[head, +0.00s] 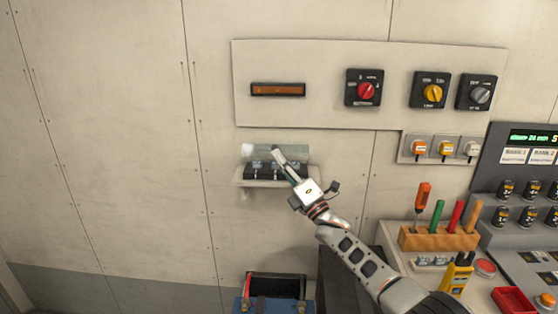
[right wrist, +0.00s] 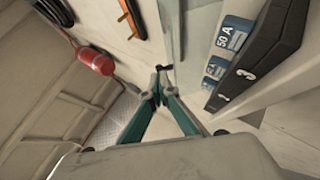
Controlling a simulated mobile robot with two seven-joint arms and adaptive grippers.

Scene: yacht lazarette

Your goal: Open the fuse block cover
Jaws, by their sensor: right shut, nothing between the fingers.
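The fuse block (head: 262,171) is a black base with blue-grey fuses on a small wall shelf. Its clear, greenish cover (head: 296,152) shows as a see-through panel above the black base; its exact angle is hard to tell. My right gripper (head: 277,153) is shut and empty, its fingertips in front of or at the cover. In the right wrist view the shut fingertips (right wrist: 160,78) are beside the fuse block (right wrist: 262,60), which shows a "50 A" fuse and the numbers 1 and 3. Contact with the cover cannot be told. My left gripper is out of view.
A wall panel (head: 315,112) with red, yellow and grey rotary switches is above the shelf (head: 241,183). A tool rack (head: 440,240) and a grey console (head: 512,230) stand at right. A blue box (head: 276,303) is below. The wall at left is clear.

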